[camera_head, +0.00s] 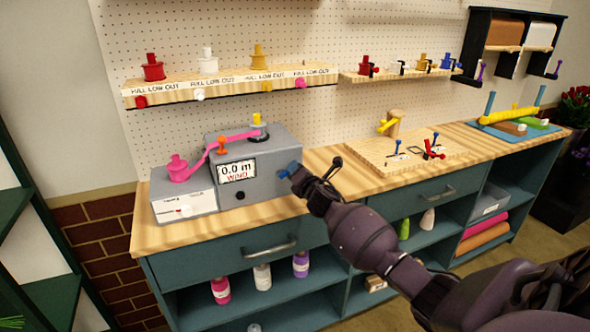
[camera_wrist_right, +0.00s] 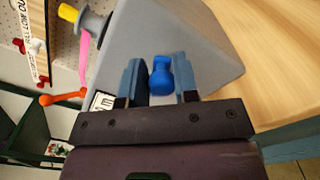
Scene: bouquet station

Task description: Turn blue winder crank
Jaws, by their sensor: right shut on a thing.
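The grey winder box (camera_head: 275,152) stands on the wooden worktop, with a display reading "0.0 m WIND". Its blue crank knob (camera_wrist_right: 160,76) shows in the right wrist view, beside the box's grey wall. My right gripper (camera_head: 292,171) reaches the right side of the box. In the right wrist view my right gripper (camera_wrist_right: 161,82) has one blue finger on each side of the knob and is shut on it. In the head view the crank is hard to tell from the blue fingers. My left gripper is not in view.
A pink ribbon (camera_head: 208,152) runs from a pink spool (camera_head: 179,168) to the winder's top, past an orange knob (camera_head: 222,144). A wooden board with small levers (camera_head: 392,158) lies to the right. A shelf of spools (camera_head: 230,84) hangs above.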

